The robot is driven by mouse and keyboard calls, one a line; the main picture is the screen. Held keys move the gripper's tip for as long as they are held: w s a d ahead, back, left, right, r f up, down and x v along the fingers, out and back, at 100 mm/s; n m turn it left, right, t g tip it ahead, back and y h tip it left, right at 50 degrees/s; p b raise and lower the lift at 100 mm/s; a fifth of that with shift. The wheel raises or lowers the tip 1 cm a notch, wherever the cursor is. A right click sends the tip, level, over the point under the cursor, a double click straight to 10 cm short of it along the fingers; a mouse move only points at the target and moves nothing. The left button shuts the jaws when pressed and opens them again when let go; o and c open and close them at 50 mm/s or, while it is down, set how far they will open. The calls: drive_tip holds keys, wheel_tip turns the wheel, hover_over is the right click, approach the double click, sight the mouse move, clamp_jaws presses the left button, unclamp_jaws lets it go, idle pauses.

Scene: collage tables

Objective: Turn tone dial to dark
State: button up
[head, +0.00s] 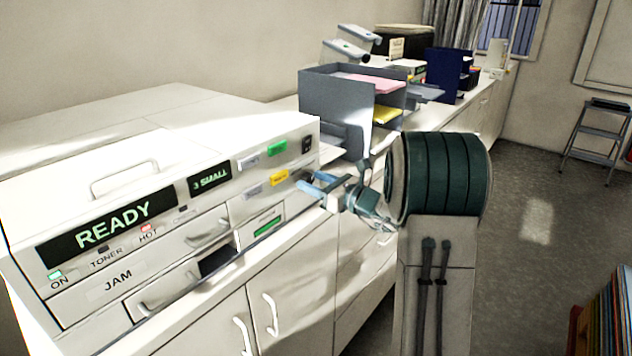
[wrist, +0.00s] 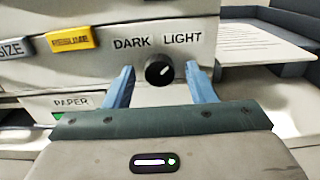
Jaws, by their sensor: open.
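The tone dial (wrist: 159,71) is a round black knob with a white pointer mark, on the copier's pale front panel below the words DARK and LIGHT. The mark points up and to the right, toward LIGHT. My gripper (wrist: 160,80) is open, with its two blue fingers on either side of the dial and a gap on each side. Whether the fingertips reach the panel I cannot tell. In the head view my gripper (head: 315,186) is at the right end of the copier (head: 170,205), and the dial is mostly hidden behind the fingers.
A yellow button (wrist: 70,40) sits left of the dial, with a PAPER indicator (wrist: 75,101) below. A grey tray rack (head: 335,95) with papers stands just beyond the copier. Cabinet doors with handles (head: 270,314) are below. Open floor (head: 530,260) lies to the right.

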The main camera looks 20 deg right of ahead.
drive_tip(key=c, duration=1)
